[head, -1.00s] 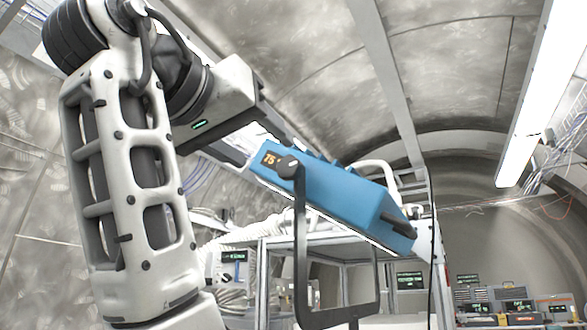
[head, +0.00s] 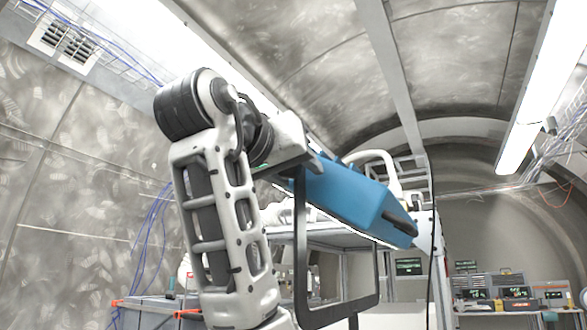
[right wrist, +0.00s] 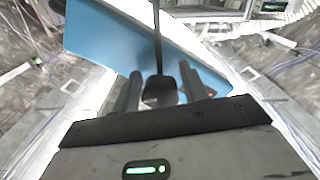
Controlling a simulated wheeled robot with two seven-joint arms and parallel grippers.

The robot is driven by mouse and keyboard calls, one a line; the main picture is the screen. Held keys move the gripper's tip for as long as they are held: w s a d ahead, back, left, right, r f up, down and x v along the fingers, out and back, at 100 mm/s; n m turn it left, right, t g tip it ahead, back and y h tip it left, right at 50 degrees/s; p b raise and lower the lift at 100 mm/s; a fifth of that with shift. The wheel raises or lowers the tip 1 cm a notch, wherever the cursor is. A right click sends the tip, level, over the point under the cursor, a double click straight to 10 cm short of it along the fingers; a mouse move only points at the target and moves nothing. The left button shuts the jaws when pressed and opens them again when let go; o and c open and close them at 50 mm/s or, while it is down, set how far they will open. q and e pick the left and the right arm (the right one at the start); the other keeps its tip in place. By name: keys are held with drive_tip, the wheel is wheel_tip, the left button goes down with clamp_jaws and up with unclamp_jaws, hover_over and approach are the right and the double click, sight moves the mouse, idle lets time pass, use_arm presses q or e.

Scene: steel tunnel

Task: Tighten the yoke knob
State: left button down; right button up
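A blue box-shaped unit (head: 345,200) hangs tilted in a black yoke frame (head: 300,250) in the head view. It also fills the upper part of the right wrist view (right wrist: 105,45). My right gripper (head: 296,166) is at the near left end of the unit and hides the yoke knob in the head view. In the right wrist view the dark knob (right wrist: 158,91) sits between the two fingers of my right gripper (right wrist: 160,88), at the end of the yoke bar. The fingers stand apart on either side; contact cannot be made out. My left gripper is out of view.
A metal rack (head: 340,237) stands behind the unit. Equipment with lit displays (head: 515,293) sits on a bench at the far right. A grey case (head: 150,312) is at the lower left. A thin black cable hangs right of the unit.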

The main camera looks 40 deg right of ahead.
drive_tip(key=c, duration=0.6)
drive_tip(key=shift+o, duration=0.2)
drive_tip(key=shift+f+m, duration=0.1)
drive_tip(key=shift+m, duration=1.4)
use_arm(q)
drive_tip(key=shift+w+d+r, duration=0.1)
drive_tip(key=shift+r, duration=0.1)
use_arm(e)
drive_tip(key=o, duration=1)
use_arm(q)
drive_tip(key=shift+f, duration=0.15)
